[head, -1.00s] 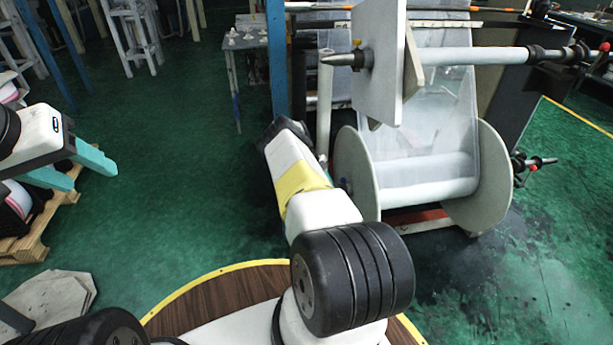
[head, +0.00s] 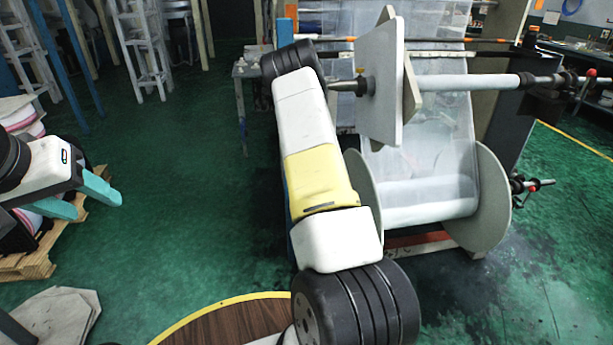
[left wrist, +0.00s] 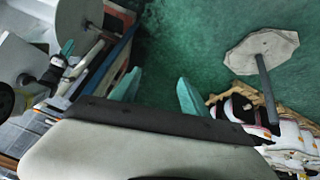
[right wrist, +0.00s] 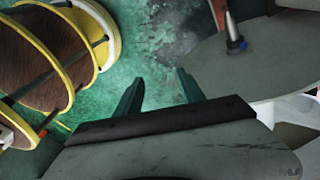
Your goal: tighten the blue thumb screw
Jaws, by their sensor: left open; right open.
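A small part with a blue end (right wrist: 237,45) and an orange-red body shows in front of the grey disc at the upper right of the right wrist view. I cannot tell for sure that it is the blue thumb screw. My right gripper (right wrist: 160,76) is open and empty, its fingertips below and left of that part, apart from it in the picture. In the head view the right gripper is hidden beyond my raised arm. My left gripper (head: 95,204) is open and empty at the left, far from the film stand; its fingers also show in the left wrist view (left wrist: 160,82).
The film roll (head: 430,205) with large end discs stands right of my right arm. Above it a white shaft (head: 470,82) carries a square plate (head: 378,85). A pallet (head: 38,262) with rolls stands at the left. The green floor between is clear.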

